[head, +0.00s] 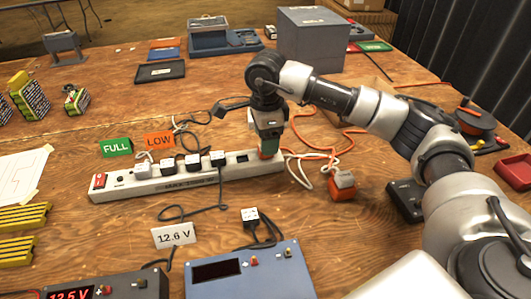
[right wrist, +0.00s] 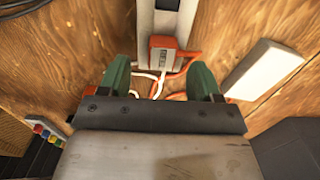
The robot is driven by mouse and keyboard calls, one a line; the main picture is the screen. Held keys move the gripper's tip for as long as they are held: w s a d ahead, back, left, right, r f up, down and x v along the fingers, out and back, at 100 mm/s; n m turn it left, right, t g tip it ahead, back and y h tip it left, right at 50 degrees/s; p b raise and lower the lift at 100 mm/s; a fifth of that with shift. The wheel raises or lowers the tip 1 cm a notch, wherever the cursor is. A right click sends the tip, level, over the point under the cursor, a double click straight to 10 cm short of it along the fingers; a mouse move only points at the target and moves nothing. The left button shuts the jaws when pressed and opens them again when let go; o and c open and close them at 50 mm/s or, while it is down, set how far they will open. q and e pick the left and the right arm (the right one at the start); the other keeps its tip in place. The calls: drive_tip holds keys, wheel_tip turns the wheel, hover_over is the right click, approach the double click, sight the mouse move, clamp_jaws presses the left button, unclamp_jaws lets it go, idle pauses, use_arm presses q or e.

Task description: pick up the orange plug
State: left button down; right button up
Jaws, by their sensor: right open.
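The orange plug (head: 266,155) sits at the right end of the white power strip (head: 225,176), partly hidden by my right gripper. It shows better in the right wrist view (right wrist: 163,55), with a grey labelled top, seated on the end of the strip. My right gripper (head: 271,146) points down over that end. Its green fingers are apart, and in the right wrist view the gripper (right wrist: 162,80) has the plug beyond and between its fingertips. I cannot tell whether they touch it. My left gripper is not in view.
A blue meter box (head: 245,272) stands in front.

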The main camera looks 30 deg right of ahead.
wheel_tip(320, 180, down, 4)
drive_tip(key=shift+w+r, duration=0.15)
drive_tip(key=c, duration=1)
drive_tip(key=shift+c, duration=0.2)
drive_tip(key=shift+r, duration=0.15)
